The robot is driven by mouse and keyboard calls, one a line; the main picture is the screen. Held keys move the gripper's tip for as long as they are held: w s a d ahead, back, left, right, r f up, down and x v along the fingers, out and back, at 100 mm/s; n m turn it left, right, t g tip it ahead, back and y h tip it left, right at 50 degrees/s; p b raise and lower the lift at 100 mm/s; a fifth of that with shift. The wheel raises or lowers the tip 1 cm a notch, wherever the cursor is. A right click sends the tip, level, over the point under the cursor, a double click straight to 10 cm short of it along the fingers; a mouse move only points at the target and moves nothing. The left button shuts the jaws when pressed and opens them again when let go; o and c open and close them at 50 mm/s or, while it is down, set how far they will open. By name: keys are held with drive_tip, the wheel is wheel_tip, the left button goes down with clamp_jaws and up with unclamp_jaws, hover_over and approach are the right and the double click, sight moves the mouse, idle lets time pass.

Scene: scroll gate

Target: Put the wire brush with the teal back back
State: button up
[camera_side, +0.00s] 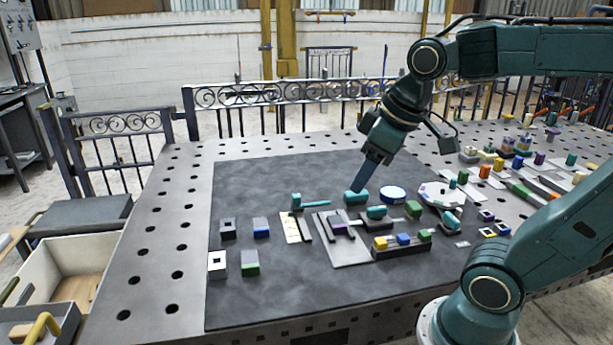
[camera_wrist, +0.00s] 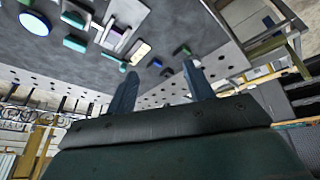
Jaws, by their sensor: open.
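Several teal-topped pieces lie on the dark mat, too small to tell for sure which is the wire brush. One teal block (camera_side: 356,197) is by my gripper's tips. Another teal-topped piece (camera_side: 376,212) lies just in front of it, and a teal-headed tool with a thin handle (camera_side: 310,203) lies to the left. My gripper (camera_side: 359,189) points down at a slant; its tips overlap the block's upper edge in the side view, and contact is unclear. In the wrist view its two fingers (camera_wrist: 160,78) are apart with nothing between them. Teal pieces (camera_wrist: 75,43) show at upper left there.
A grey plate with a purple-and-dark piece (camera_side: 341,229) and a dark rack with yellow, blue and green blocks (camera_side: 403,244) stand close by. Small blocks (camera_side: 250,263) sit at left. The mat's back left is clear.

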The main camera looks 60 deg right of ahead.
drive_tip(key=s+a+f+m+t, duration=0.1)
drive_tip(key=s+a+f, duration=0.1)
drive_tip(key=s, duration=0.3)
drive_tip(key=shift+a+m+y, duration=0.3)
drive_tip(key=shift+a, duration=0.2)
drive_tip(key=shift+c, duration=0.2)
